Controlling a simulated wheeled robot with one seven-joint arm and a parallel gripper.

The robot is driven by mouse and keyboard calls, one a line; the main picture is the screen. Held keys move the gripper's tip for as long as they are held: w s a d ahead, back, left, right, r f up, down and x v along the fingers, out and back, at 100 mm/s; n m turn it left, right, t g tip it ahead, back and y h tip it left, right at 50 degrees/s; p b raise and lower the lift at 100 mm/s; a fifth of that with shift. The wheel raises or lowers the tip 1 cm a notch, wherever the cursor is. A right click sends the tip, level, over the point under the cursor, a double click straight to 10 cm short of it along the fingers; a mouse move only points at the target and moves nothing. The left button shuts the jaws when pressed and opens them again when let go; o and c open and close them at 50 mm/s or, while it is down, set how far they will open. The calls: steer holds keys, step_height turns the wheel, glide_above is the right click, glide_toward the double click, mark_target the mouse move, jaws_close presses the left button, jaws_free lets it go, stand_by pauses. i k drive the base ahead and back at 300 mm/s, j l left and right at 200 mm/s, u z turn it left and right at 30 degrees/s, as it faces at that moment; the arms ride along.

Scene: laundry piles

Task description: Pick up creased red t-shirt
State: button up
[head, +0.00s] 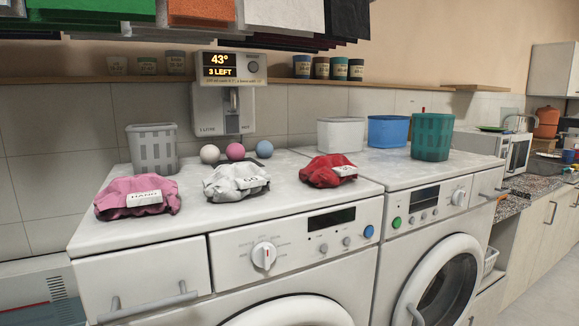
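The creased red t-shirt (322,172) lies bunched up on top of the left washing machine, near its right edge. A white label (344,170) shows on its right side. To its left lie a white crumpled garment (234,181) and a pink crumpled garment (136,197), each with a white label. The red one is apart from both. My gripper is not in view.
Three balls (235,151), a grey basket (152,149) and a wall dispenser (222,104) are behind the garments. White (340,134), blue (388,131) and green (432,135) containers stand on the right machine. Cloths (277,18) hang overhead. The machine tops' front is mostly clear.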

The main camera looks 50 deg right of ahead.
mark_target(331, 170)
steer(key=k+l+u, duration=0.15)
steer(key=l+u, duration=0.15)
steer(key=u, duration=0.15)
steer(key=k+l+u, duration=0.15)
steer(key=u, duration=0.3)
steer(key=k+l+u, duration=0.2)
steer(key=u, duration=0.25)
steer(key=k+l+u, duration=0.2)
steer(key=u, duration=0.25)
steer(key=k+u, duration=0.5)
steer(key=k, duration=0.5)
